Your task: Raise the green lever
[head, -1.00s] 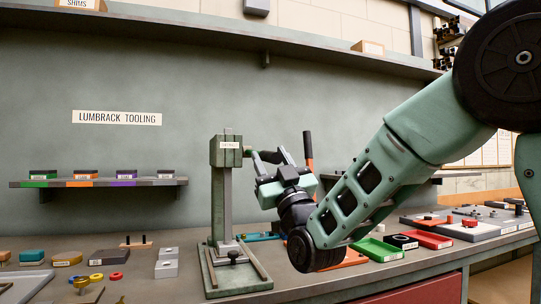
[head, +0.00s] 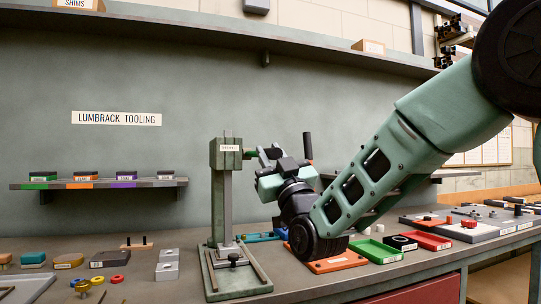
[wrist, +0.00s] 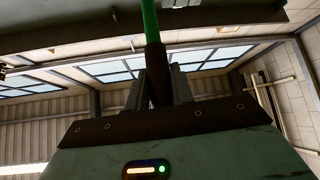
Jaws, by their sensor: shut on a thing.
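The green lever (wrist: 149,20) shows in the wrist view as a green rod with a dark grip (wrist: 155,70). The grip lies between the two fingers of my gripper (wrist: 157,88), which is shut on it. In the head view my gripper (head: 272,158) is just right of the upper head of a grey-green press (head: 225,185). A short green part of the lever (head: 250,153) shows beside that head; the rest is hidden by my gripper. The press stands upright on its base.
Behind my gripper an orange-red rod with a dark top (head: 308,147) stands upright, partly hidden. An orange plate (head: 335,262), a green tray (head: 377,251) and a red tray (head: 428,241) lie to the right. Small parts lie left of the press. A shelf (head: 100,183) is on the wall.

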